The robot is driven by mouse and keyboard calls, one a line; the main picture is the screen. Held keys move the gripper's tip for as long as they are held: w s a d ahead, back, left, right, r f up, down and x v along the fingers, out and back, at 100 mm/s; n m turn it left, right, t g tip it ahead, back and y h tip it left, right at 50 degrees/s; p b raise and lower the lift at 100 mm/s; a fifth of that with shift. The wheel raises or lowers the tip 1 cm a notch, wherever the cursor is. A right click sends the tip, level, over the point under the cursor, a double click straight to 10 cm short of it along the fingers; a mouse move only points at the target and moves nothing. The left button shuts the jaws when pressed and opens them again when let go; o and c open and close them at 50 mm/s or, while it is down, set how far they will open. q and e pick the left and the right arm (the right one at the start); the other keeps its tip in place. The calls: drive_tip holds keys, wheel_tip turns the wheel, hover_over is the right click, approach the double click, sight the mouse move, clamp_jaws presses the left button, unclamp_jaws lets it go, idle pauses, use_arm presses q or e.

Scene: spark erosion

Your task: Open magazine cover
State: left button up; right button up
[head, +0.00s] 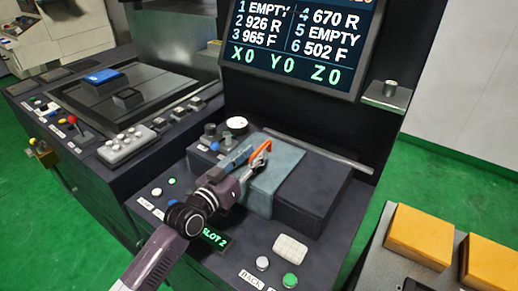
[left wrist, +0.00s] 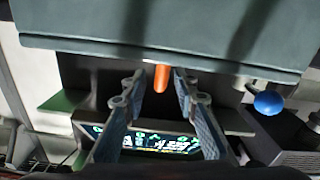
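The magazine cover (head: 285,160) is a blue-grey, block-like lid on the dark machine bench, and it looks closed. It shows in the left wrist view as a broad grey-green panel (left wrist: 170,35) across the top. An orange handle (head: 259,153) stands at the cover's left part; in the wrist view the handle (left wrist: 161,78) lies between my fingertips. My left gripper (head: 247,157) is at the handle, its fingers spread with gaps beside the handle in the wrist view (left wrist: 160,88). Firm contact is not visible. My right gripper is not in view.
A lit screen (head: 300,40) stands behind the cover. A small display (head: 214,239) reads "SLOT 2". Yellow blocks (head: 420,235) sit at right.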

use_arm(q)
drive_tip(key=shift+x, duration=1.1)
drive_tip(key=shift+w+d+f, duration=0.1)
drive_tip(key=shift+w+d, duration=0.05)
drive_tip(key=shift+w, duration=0.1)
clamp_jaws()
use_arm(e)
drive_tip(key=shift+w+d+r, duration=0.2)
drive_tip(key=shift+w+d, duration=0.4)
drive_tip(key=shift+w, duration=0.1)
